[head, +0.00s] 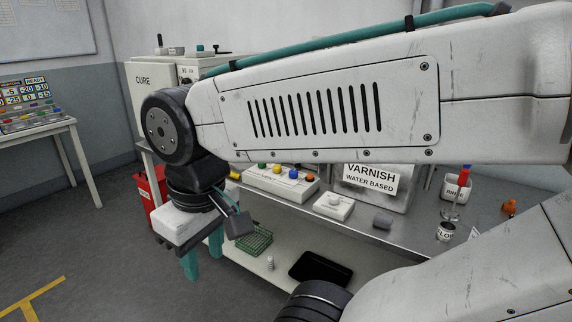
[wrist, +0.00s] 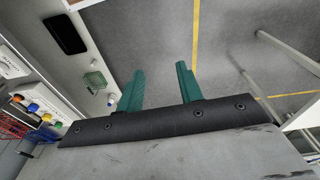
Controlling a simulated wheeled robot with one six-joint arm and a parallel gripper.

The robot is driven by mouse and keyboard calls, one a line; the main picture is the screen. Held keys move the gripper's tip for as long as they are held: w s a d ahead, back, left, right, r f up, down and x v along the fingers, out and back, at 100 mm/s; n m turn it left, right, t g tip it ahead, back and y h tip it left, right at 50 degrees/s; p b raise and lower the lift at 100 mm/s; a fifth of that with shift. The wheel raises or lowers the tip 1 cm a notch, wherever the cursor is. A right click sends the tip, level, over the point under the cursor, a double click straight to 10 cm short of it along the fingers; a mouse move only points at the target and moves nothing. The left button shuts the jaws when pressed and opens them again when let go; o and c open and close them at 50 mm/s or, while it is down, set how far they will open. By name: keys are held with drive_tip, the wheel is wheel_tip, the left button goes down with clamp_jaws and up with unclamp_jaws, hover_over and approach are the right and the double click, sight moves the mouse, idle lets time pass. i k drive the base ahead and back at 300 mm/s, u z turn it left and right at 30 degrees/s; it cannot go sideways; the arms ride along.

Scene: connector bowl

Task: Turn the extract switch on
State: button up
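No switch with a readable "extract" label shows in either view. A white box with blue, yellow and other coloured knobs (head: 281,182) sits on the steel bench; its label is partly hidden and too small to read. It also shows at the left of the wrist view (wrist: 42,108). A smaller white box with one pale knob (head: 333,206) sits to its right. My gripper (head: 204,262) points down in front of the bench, left of both boxes. In the wrist view its teal fingers (wrist: 160,70) are apart with only floor between them. My arm hides much of the back.
A varnish container (head: 372,180) and a rinse cup (head: 457,188) stand on the bench (head: 405,222). A green basket (head: 256,240) and a black tray (head: 320,268) lie on the lower shelf. A CURE cabinet (head: 143,83) stands behind. Floor is clear at left.

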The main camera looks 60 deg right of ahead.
sight(293, 173)
drive_tip(key=z, duration=0.5)
drive_tip(key=i, duration=0.95)
drive_tip(key=z, duration=0.65)
